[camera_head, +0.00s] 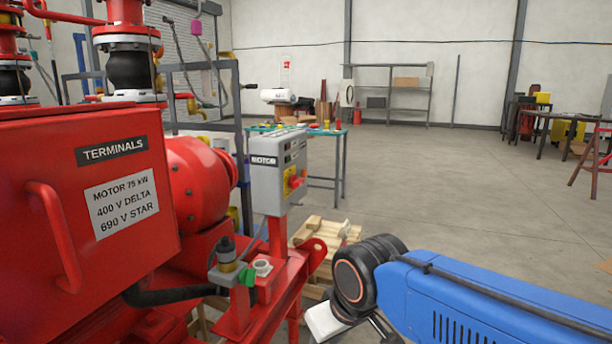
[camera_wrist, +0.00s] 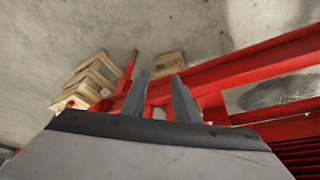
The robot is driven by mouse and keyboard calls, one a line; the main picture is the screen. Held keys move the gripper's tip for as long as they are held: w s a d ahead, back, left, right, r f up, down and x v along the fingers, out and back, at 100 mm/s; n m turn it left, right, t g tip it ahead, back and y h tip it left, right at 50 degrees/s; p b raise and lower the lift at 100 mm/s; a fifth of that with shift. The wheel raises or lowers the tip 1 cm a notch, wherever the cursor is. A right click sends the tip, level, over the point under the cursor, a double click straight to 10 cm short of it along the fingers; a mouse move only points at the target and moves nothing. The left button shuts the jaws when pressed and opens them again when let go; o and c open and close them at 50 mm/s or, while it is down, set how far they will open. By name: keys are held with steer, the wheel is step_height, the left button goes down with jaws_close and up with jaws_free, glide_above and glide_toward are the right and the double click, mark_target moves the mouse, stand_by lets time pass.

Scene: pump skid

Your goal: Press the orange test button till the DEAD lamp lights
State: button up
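I cannot make out an orange test button or a DEAD lamp in either view. A grey box marked MOTOR (camera_head: 277,170) stands on a red post in the middle of the head view, with a red rotary switch on a yellow plate and small buttons or lamps above. A small grey and green device (camera_head: 228,262) with a dark top sits on the red skid frame; its details are too small to read. My gripper (camera_wrist: 161,76) shows in the wrist view with its two fingers apart and nothing between them. It is above the red frame. In the head view its fingers are hidden.
A red terminal box (camera_head: 110,200) with a handle fills the left. Red skid rails (camera_wrist: 270,65) cross the wrist view. A wooden pallet (camera_head: 328,236) lies on the floor behind the frame. A green-topped table (camera_head: 341,150) stands farther back.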

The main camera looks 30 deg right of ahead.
jaws_close()
stand_by(1.5)
